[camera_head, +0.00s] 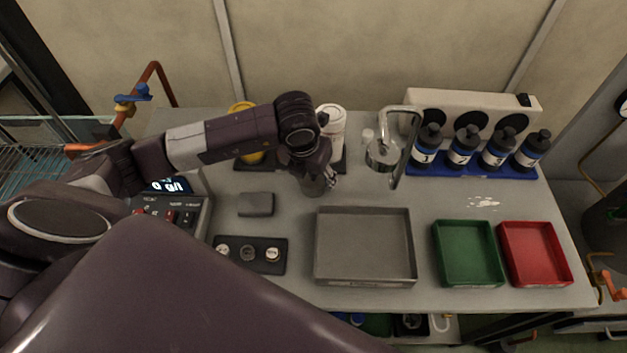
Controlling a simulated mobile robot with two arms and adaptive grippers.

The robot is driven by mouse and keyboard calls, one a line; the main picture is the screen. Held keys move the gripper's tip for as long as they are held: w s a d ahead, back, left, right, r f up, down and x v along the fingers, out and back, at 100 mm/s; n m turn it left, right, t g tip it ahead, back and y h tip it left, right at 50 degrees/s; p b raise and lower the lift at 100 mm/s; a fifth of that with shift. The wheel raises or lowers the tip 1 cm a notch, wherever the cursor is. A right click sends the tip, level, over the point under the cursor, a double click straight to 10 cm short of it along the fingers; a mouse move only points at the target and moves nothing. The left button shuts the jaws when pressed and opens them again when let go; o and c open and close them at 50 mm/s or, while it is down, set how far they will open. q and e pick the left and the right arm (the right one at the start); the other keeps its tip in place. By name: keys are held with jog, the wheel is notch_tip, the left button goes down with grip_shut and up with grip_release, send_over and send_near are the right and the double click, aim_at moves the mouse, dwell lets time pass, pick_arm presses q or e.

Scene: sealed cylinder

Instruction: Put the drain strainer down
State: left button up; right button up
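My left arm reaches in from the left over the table, and its gripper (318,186) points down behind the grey tray. The gripper is small and partly covered by its own wrist, so I cannot tell whether its fingers are open or shut. I cannot make out a drain strainer for certain; if it is at the fingers, it is hidden or too small to tell. My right gripper is not in view.
A grey tray (318,266), a green tray (468,284) and a red tray (537,284) line the front. Numbered bottles (461,148) stand in a blue rack at the back right. A metal stand (398,181) with glassware is right of the gripper. A small grey block (256,204) lies left.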

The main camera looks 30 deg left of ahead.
pick_arm(q)
jog(key=c, duration=0.7)
jog(key=shift+r, duration=0.15)
jog(key=shift+c, duration=0.2)
notch_tip(320, 180, up, 20)
jog(key=b, duration=0.2)
jog(key=m+g+h, duration=0.3)
jog(key=m, duration=1.5)
send_over(314, 187)
jog(key=s+d, duration=0.2)
jog(key=s, duration=0.1)
jog(key=a+x, duration=0.1)
jog(key=x, duration=0.3)
jog(key=s+f+m+g+y, duration=0.1)
jog(key=s+m, duration=0.2)
jog(key=m, duration=0.6)
jog(key=s+d+f+m+g+y, duration=0.1)
jog(key=s+f+m+g, duration=0.1)
jog(key=m, duration=0.7)
jog(key=shift+s+d+f+m+y, duration=0.15)
jog(key=shift+s+f+m+y, duration=0.15)
jog(key=shift+s+y, duration=0.1)
jog(key=shift+s+f, duration=0.1)
